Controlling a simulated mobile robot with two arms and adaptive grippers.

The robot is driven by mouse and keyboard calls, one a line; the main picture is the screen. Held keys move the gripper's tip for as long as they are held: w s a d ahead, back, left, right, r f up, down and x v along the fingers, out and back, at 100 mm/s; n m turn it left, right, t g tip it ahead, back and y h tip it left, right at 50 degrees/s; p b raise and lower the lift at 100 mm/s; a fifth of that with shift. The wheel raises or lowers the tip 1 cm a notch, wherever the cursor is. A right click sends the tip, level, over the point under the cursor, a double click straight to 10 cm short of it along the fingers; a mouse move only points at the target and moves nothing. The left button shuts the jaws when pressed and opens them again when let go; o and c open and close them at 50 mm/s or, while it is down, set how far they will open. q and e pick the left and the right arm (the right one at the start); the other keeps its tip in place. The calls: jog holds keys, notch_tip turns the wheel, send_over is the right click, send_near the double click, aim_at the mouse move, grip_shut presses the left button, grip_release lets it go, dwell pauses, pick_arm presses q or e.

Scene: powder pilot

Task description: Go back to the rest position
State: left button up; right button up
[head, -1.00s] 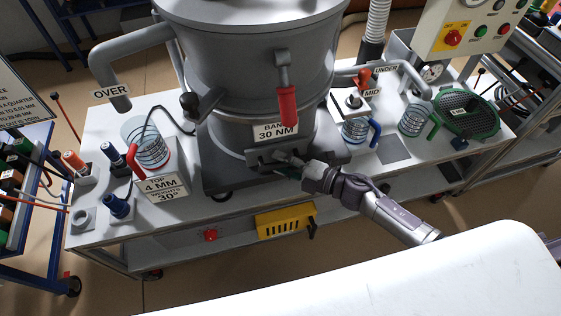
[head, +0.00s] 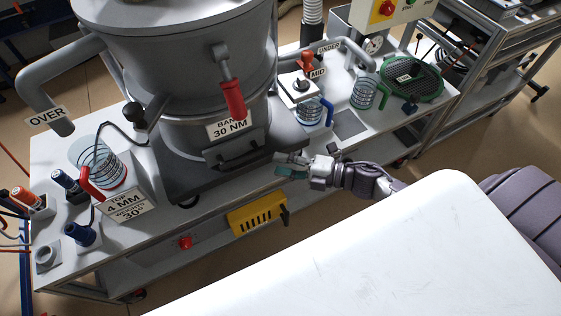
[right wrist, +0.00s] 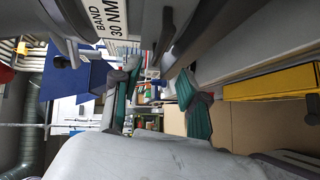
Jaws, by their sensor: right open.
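My right gripper (head: 284,165) is open and empty. In the head view it hangs in front of the front edge of the grey machine's base, with a visible gap to the machine. In the right wrist view its two green-padded fingers (right wrist: 157,105) stand apart with nothing between them. The grey machine (head: 190,60) stands on the bench, with a red-handled lever (head: 233,98) on its front and a label reading "BAND 30 NM" (head: 229,128). The label also shows in the right wrist view (right wrist: 112,18). My left gripper is not in view.
The bench (head: 150,235) holds a coil jar with a red handle (head: 100,170), blue tools (head: 66,182) and a green-rimmed sieve (head: 412,78). A yellow box (head: 256,212) hangs below the bench's front edge.

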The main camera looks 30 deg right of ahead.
jog(key=s+d+f+m+h, duration=0.25)
jog(key=f+m, duration=0.25)
jog(key=f, duration=0.3)
jog(key=s+d+f+m+h, duration=0.1)
jog(key=d+f+m+h, duration=0.3)
jog(key=f, duration=0.4)
jog(key=s+d+f+m+h, duration=0.25)
jog(key=f+m, duration=0.25)
jog(key=f, duration=0.3)
jog(key=s+f+m+g+h+p, duration=0.1)
jog(key=s+f+m+g+h, duration=0.35)
jog(key=s+f, duration=0.85)
jog(key=s+a+f+m+g, duration=0.2)
jog(key=s, duration=0.6)
jog(key=s+a+f+m+g+y, duration=0.1)
jog(key=s+a+f+m+g, duration=0.1)
jog(key=s, duration=0.6)
jog(key=shift+s+a+m+g, duration=0.2)
jog(key=shift+a+m+g, duration=0.25)
jog(key=shift+a+g, duration=0.35)
jog(key=shift+d+y, duration=0.1)
jog(key=shift+y, duration=0.15)
